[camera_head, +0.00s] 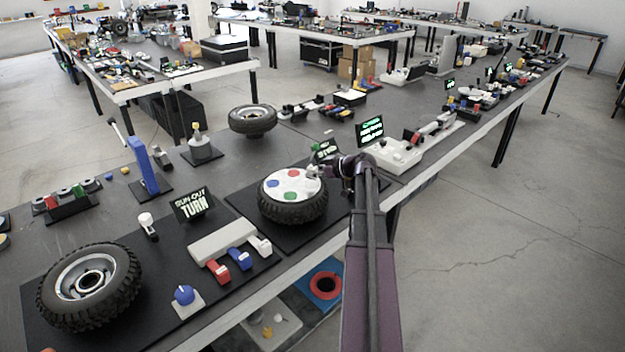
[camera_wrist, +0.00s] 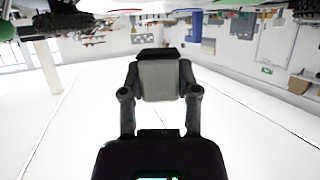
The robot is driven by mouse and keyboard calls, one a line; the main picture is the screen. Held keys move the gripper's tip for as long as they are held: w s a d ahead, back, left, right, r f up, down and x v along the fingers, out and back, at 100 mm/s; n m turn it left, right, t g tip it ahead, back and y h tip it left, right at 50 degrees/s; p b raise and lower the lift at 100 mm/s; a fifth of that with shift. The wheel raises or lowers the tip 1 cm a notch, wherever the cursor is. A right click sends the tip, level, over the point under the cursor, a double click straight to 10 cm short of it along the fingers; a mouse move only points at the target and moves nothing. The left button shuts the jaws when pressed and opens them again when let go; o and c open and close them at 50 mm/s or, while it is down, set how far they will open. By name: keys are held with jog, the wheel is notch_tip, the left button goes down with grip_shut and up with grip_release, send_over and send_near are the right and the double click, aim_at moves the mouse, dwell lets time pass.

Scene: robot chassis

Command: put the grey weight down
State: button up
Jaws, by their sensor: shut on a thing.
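My gripper (camera_wrist: 158,68) is shut on the grey weight (camera_wrist: 160,84), a blocky grey piece between the two dark fingers in the wrist view. In the head view my gripper (camera_head: 328,170) is at the right edge of a wheel whose white disc (camera_head: 278,194) has red, blue and green spots. A small pale piece (camera_head: 313,171) shows at the fingertips there, near the disc's upper right edge. I cannot tell whether it touches the disc.
A second wheel (camera_head: 128,272) lies at the front left by a "RUN-OUT TURN" sign (camera_head: 193,205). A white block with red, blue and white levers (camera_head: 224,240) stands between the wheels. A white device (camera_head: 393,155) is right of my gripper. The table's front edge is close.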

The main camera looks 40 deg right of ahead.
aim_at(313, 184)
jog(key=shift+w+d, duration=0.3)
jog(key=shift+w, duration=0.25)
notch_tip(313, 184, down, 4)
jog(key=b, duration=0.3)
jog(key=shift+r+b, duration=0.2)
jog(key=shift+b, duration=0.15)
jog(key=shift+f, duration=0.15)
jog(key=o, duration=0.8)
jog(key=shift+r, duration=0.25)
